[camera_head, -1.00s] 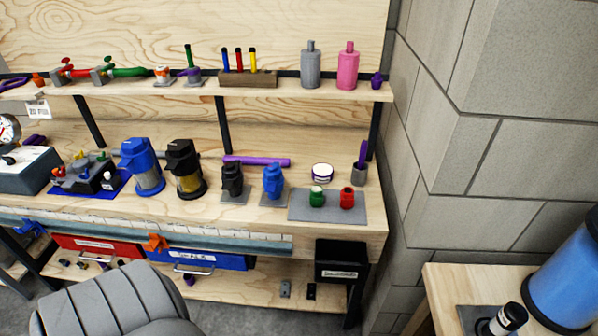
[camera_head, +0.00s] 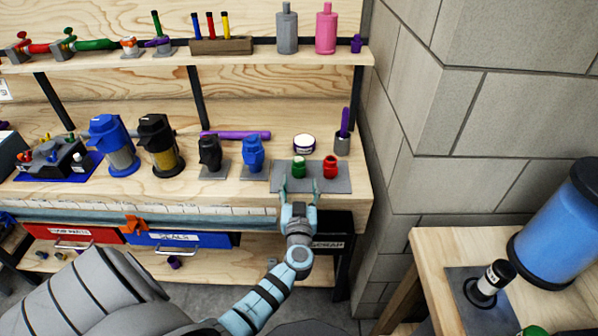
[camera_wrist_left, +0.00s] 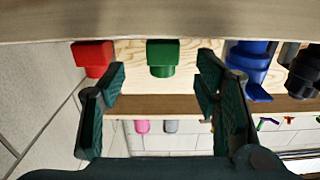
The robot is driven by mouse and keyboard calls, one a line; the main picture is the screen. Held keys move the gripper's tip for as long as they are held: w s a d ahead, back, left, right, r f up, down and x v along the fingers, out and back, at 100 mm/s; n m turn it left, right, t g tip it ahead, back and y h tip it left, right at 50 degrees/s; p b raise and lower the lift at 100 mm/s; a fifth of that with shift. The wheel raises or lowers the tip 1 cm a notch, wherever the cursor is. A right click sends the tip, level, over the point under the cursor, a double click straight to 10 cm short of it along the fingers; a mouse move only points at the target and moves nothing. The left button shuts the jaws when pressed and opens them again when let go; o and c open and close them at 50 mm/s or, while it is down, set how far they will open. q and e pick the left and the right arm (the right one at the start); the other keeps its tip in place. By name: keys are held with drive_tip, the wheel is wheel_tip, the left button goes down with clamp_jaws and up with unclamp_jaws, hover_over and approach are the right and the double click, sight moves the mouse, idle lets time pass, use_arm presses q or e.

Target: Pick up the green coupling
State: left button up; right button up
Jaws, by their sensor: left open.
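The green coupling (camera_head: 298,168) stands on a grey mat (camera_head: 282,176) at the right end of the workbench, just left of a red coupling (camera_head: 330,168). My left gripper (camera_head: 298,188) is open at the bench's front edge, in front of the green coupling. In the left wrist view, which is upside down, the green coupling (camera_wrist_left: 162,54) lies beyond and between the open fingers (camera_wrist_left: 162,78), with nothing held. The red coupling (camera_wrist_left: 92,56) is off to the left there. My right gripper does not show.
A white-lidded jar (camera_head: 304,144) stands behind the mat. A blue filter (camera_head: 252,153) and a black one (camera_head: 209,155) stand to its left. A grey cup (camera_head: 342,143) holds a purple tool. A side table (camera_head: 440,250) stands at the right.

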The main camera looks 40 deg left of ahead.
sight(299, 170)
use_arm(q)
drive_tip(key=x, duration=0.1)
drive_tip(key=b+x, duration=0.1)
drive_tip(key=x, duration=0.1)
drive_tip(key=b+x, duration=0.1)
drive_tip(key=x, duration=0.1)
drive_tip(key=shift+a+r, duration=0.25)
drive_tip(key=shift+w+a, duration=0.1)
drive_tip(key=shift+r, duration=0.1)
drive_tip(key=c, duration=1.2)
drive_tip(key=shift+c, duration=0.2)
